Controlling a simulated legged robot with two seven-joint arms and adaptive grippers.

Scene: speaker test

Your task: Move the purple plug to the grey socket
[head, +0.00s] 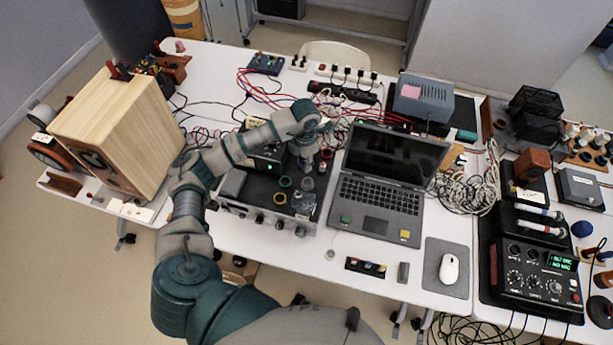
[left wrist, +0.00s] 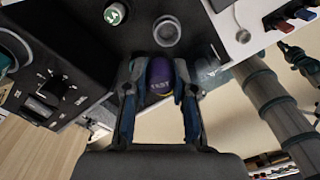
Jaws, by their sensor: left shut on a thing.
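The purple plug (left wrist: 161,76), marked with the word TEST, shows in the left wrist view between the two fingers of my left gripper (left wrist: 158,98), which is shut on it. A grey ring-shaped socket (left wrist: 167,31) lies on the dark surface just beyond the plug, apart from it in the picture. In the head view my left gripper (head: 304,165) points down over the black unit (head: 255,203). I cannot make out the plug there. My right gripper is not in view.
A yellow ring (head: 285,183) and a green ring (head: 280,198) sit on the black unit. A laptop (head: 385,185) stands close on its right, a wooden speaker (head: 120,130) on its left. Cables lie behind. The table front near a small button strip (head: 366,266) is fairly clear.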

